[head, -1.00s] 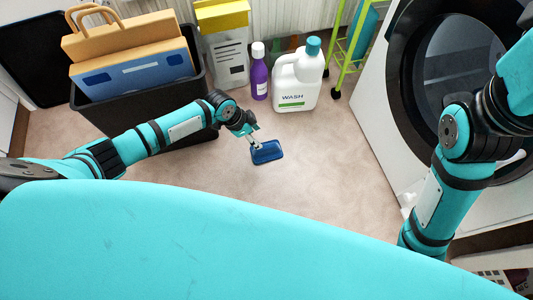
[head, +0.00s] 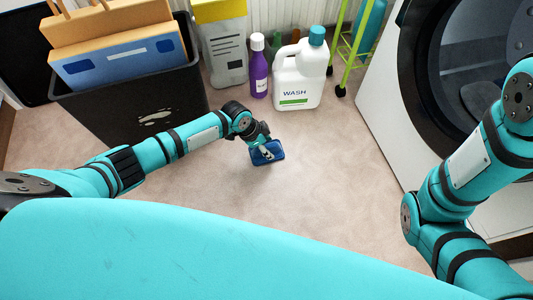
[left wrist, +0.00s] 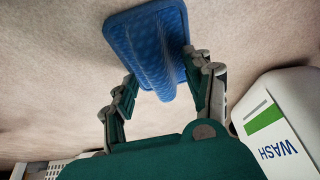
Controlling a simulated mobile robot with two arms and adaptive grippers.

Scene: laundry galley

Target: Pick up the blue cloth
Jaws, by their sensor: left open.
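The blue cloth (head: 257,158) lies on the floor near the middle of the head view. In the left wrist view the cloth (left wrist: 147,35) is a flat, textured rectangle with a raised fold toward me. My left gripper (head: 266,150) is low over the cloth and covers part of it. In the left wrist view the left gripper (left wrist: 167,70) is open, with one finger on each side of the raised fold. Whether the fingers touch the cloth cannot be told. My right arm shows at the right of the head view, but its gripper is out of the picture.
A white WASH bottle (head: 299,77) and a purple bottle (head: 259,72) stand behind the cloth. A black bin (head: 140,105) with boxes stands at the left. A green wheeled rack (head: 352,45) and a washing machine (head: 385,105) are at the right. The floor around the cloth is clear.

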